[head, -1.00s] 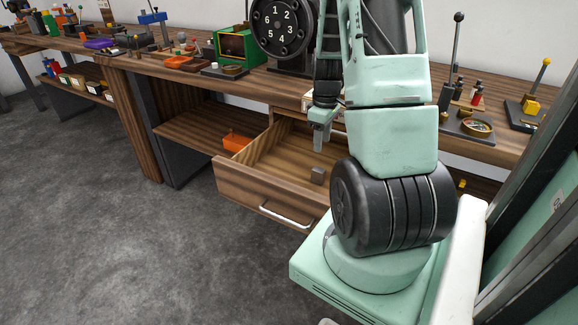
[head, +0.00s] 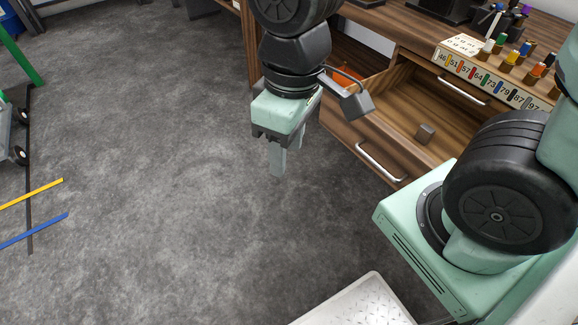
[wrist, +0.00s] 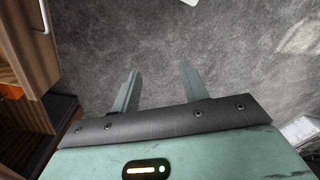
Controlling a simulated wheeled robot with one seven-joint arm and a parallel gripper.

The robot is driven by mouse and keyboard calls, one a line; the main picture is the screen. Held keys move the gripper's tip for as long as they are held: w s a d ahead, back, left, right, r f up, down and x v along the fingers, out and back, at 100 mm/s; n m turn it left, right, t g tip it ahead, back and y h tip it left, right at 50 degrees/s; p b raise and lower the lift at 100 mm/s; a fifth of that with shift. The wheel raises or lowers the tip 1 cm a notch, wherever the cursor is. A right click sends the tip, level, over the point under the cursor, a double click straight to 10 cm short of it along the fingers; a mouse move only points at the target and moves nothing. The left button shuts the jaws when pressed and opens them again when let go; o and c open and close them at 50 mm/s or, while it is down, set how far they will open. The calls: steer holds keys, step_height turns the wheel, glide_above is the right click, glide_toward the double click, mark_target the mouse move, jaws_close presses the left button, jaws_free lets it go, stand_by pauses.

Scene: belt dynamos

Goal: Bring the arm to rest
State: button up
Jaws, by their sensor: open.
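My gripper (head: 278,162) hangs from my arm over the bare concrete floor (head: 150,180), to the left of the open drawer in the head view. Its two fingers point down and nothing is between them. In the wrist view my gripper (wrist: 160,72) shows its fingers spread apart, with only grey floor beyond them. My arm is still bent and stretched out in front of my base.
A numbered rack (head: 487,80) sits on the bench. Blue (head: 35,230) and yellow (head: 32,193) bars show at left. The floor between is clear.

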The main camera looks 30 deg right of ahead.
steer(key=shift+n, duration=0.3)
steer(key=s, duration=0.1)
steer(key=s+a, duration=0.1)
steer(key=s, duration=0.1)
steer(key=s+a, duration=0.1)
steer(key=shift+s+a+r, duration=0.1)
steer(key=shift+s+r, duration=0.05)
steer(key=shift+s, duration=0.05)
